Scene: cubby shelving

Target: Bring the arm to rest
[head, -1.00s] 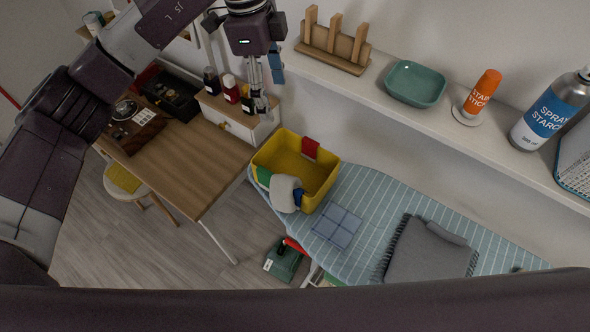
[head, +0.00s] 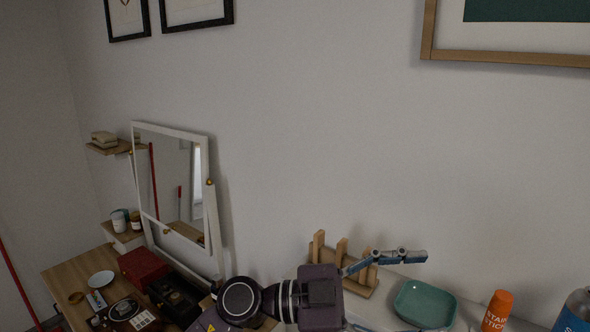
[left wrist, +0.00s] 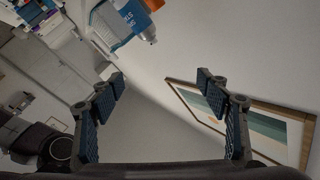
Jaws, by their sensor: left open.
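My left gripper (head: 412,256) is in front of the wall in the head view, at the end of my arm from below, with its fingers pointing right. In the picture its fingers overlap the wooden rack (head: 318,243) and show above the teal dish (head: 425,304); I cannot tell the distance in depth. In the left wrist view the gripper (left wrist: 160,88) has its two blue-padded fingers wide apart with nothing between them. My right gripper is not in view.
The orange stain stick (head: 497,311) and the spray can (head: 574,316) stand at lower right. A mirror (head: 172,187) and a red box (head: 142,266) are at left. A framed picture (left wrist: 262,125) hangs beside the fingers in the wrist view. The wall above is mostly clear.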

